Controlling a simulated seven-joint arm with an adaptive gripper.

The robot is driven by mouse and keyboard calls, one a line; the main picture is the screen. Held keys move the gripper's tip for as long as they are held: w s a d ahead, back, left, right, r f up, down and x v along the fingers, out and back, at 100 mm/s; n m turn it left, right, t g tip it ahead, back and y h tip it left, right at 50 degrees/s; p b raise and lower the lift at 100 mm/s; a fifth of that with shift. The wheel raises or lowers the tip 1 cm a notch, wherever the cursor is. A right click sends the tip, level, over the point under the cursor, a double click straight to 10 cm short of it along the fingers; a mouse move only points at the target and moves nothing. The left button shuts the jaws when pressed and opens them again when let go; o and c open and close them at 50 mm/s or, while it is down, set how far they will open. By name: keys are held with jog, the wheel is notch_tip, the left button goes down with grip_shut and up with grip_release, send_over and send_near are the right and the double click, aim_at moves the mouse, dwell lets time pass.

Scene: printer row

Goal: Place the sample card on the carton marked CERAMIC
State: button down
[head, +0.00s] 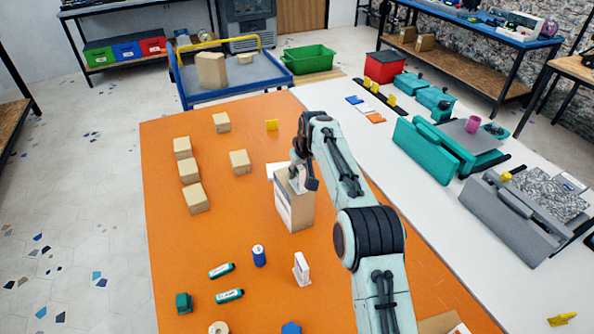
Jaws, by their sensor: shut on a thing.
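A tall tan carton (296,208) with a white label on its front stands upright on the orange table. The label's print is too small to read, so I cannot confirm the CERAMIC mark. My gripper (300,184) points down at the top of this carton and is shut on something. The held thing is small and mostly hidden by the fingers, and I cannot tell for sure that it is the sample card. A flat white patch (274,169) shows just behind the carton on the left; I cannot tell whether it lies on the table.
Several small tan boxes (195,198) stand on the left of the orange table (165,260). In front are a blue can (259,256), two green-and-white bottles (222,271) and a white box (301,268). Teal and grey machines (520,222) line the white bench at right.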

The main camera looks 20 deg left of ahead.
jog(key=shift+f, duration=0.15)
jog(key=c, duration=1.1)
grip_release()
jog(key=shift+o, duration=0.2)
jog(key=v, duration=1.2)
jog(key=shift+r, duration=0.2)
